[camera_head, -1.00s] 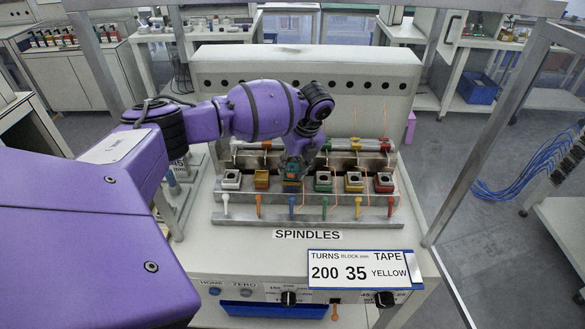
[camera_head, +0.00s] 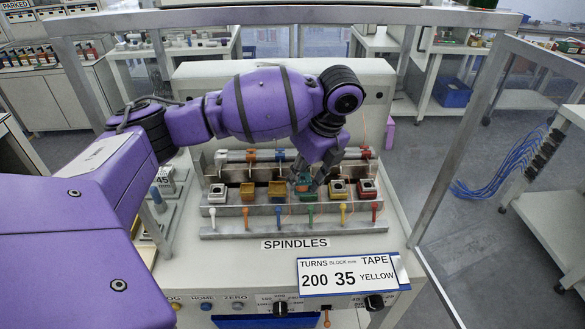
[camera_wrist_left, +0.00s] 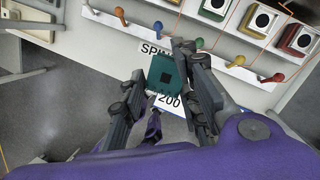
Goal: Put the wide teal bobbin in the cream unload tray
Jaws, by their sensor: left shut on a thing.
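The wide teal bobbin (camera_wrist_left: 167,76) shows in the left wrist view as a square block with a dark square hole. It lies between the fingers of my left gripper (camera_wrist_left: 160,100), which is shut on it. In the head view my left gripper (camera_head: 306,183) is over the spindle row, right of its middle, and partly covers the teal bobbin (camera_head: 303,185). I cannot tell how far it is above the spindles. My right gripper is not in view.
Coloured knobs line the rail in front. A tape card (camera_head: 353,274) stands on the front panel. Metal frame posts flank the machine.

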